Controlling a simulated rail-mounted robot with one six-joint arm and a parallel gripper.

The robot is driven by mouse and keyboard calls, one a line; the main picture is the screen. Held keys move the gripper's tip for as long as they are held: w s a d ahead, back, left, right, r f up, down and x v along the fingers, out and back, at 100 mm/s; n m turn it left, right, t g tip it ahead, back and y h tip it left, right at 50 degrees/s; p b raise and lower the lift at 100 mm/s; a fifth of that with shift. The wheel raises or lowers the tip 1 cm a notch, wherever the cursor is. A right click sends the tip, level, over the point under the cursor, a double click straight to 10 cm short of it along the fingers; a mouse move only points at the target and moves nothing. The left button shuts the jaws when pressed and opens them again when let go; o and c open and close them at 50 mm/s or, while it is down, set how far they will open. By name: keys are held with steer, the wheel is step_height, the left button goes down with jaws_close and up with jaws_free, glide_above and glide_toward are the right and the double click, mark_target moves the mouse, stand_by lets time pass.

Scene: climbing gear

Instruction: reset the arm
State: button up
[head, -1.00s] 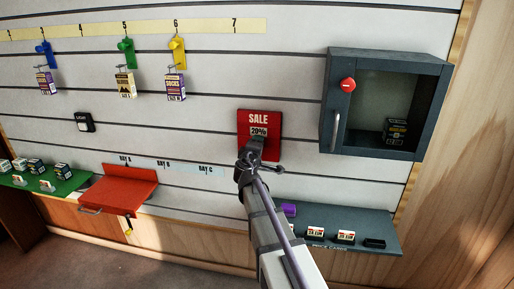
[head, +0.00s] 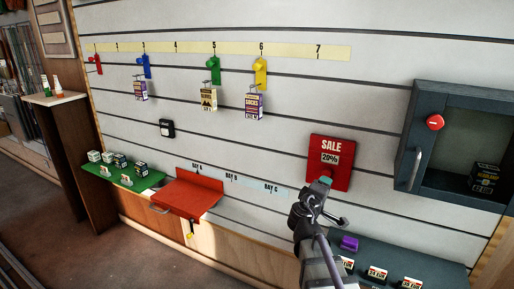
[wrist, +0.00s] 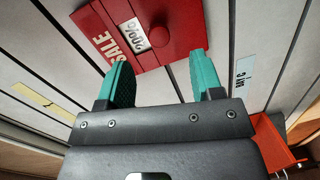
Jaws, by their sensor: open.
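My gripper (head: 322,184) is in front of the lower part of the red SALE sign (head: 332,160) on the slatted wall. In the wrist view my gripper (wrist: 158,78) has its two teal fingers spread apart with nothing between them. The red SALE sign (wrist: 185,20) with its 20% card and a round red knob (wrist: 158,37) shows beyond the fingertips. I cannot tell whether a fingertip touches the sign.
A grey cabinet (head: 408,150) with a red knob is at the right. A grey shelf (head: 400,255) with price cards and a purple item is below my gripper. A red fold-down shelf (head: 187,195) and a green shelf (head: 120,176) are at the left. Boxes hang from coloured hooks (head: 213,63).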

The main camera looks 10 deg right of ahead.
steer(key=s+f+m+g+y, duration=0.1)
steer(key=s+f+m+g, duration=0.5)
steer(key=s+f, duration=0.1)
steer(key=s+a+f+m+g+y, duration=0.1)
steer(key=s+a+f+g+y, duration=0.2)
steer(key=s+a+f+y, duration=0.25)
steer(key=s+a+f+m+g+y, duration=0.1)
steer(key=s+a+f+g+y, duration=0.25)
steer(key=s+a, duration=0.45)
step_height(320, 180, up, 18)
steer(key=w+a+y+p, duration=0.1)
steer(key=a+p, duration=0.1)
steer(key=p, duration=1.5)
steer(key=shift+a, duration=0.3)
